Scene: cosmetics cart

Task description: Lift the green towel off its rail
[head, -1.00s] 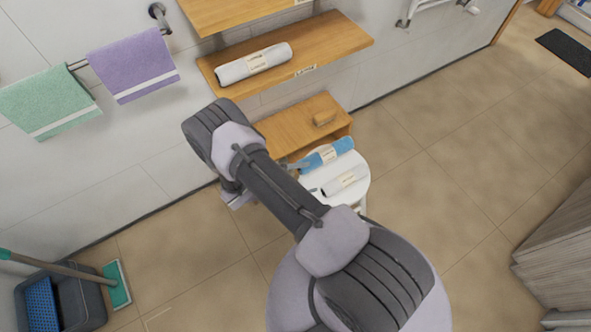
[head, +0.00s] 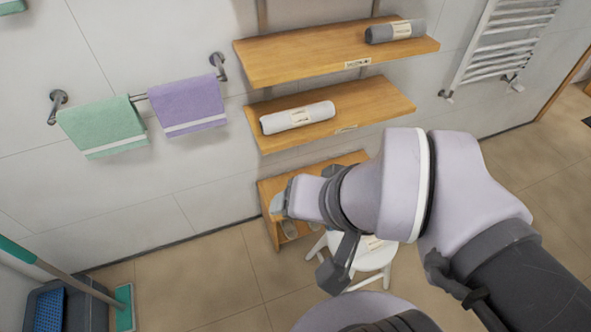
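The green towel (head: 103,125) hangs folded over a wall rail (head: 139,97) at the left of the head view, with a white stripe near its lower edge. A purple towel (head: 188,105) hangs on the same rail just to its right, close beside it. My gripper (head: 279,204) is at the end of my arm, right of and lower in the picture than the green towel, well apart from it. The wrist largely hides the gripper, so its fingers cannot be made out.
Wooden shelves (head: 270,68) with rolled towels, one white (head: 298,117) and one grey (head: 395,31), stand right of the rail. A low wooden unit (head: 267,204) and white stool (head: 372,284) are partly behind my arm. A mop (head: 62,273) and bucket stand lower left. The wall before the towels is clear.

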